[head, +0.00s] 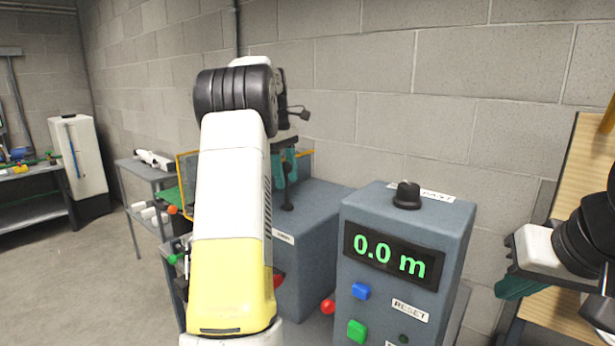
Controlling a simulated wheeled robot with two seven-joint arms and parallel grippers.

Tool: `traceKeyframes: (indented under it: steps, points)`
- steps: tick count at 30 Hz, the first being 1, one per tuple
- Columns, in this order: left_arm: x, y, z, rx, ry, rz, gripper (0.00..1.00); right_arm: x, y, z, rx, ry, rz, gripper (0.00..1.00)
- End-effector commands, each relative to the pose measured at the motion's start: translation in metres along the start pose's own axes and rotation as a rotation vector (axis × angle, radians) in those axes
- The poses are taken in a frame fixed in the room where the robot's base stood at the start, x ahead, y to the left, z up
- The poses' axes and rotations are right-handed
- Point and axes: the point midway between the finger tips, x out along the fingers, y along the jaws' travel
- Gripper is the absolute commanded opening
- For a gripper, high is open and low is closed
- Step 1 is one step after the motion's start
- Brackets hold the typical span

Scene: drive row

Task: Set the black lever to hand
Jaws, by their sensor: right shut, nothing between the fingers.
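My left arm crosses the middle of the head view, and its teal gripper (287,168) shows partly behind it, pointing down over a grey-blue cabinet. A thin black upright piece (287,197) with a wider foot stands on the cabinet top right under the teal fingers. It looks like the black lever, but its setting cannot be read. I cannot tell whether the fingers touch it or are open. My right gripper (512,286) is at the right edge, partly cut off, shut and empty, away from the cabinet.
A grey console (370,215) with a 0.0 m display, a black knob (406,196), a blue button (361,291) and a green button (357,331) stands right of the cabinet. A wooden board (560,200) is behind my right gripper. Floor at left is clear.

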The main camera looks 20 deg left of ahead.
Motion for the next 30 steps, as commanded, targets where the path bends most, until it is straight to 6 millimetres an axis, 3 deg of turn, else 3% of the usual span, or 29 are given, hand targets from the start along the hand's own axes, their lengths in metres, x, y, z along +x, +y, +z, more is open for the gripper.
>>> traceKeyframes:
  steps: [11, 21, 30]
  points:
    - [-0.003, 0.000, 0.000, 0.000, 0.000, -0.002, 0.52, 0.000, 0.000, 0.000, 0.000, 0.000, 0.000, 0.00]
    - [-0.054, 0.001, 0.000, 0.000, 0.001, -0.001, 0.52, 0.000, 0.000, 0.000, 0.000, 0.000, 0.000, 0.00]
    - [-0.075, 0.001, 0.000, 0.000, -0.001, -0.003, 0.52, 0.000, 0.000, 0.000, 0.000, 0.000, 0.000, 0.00]
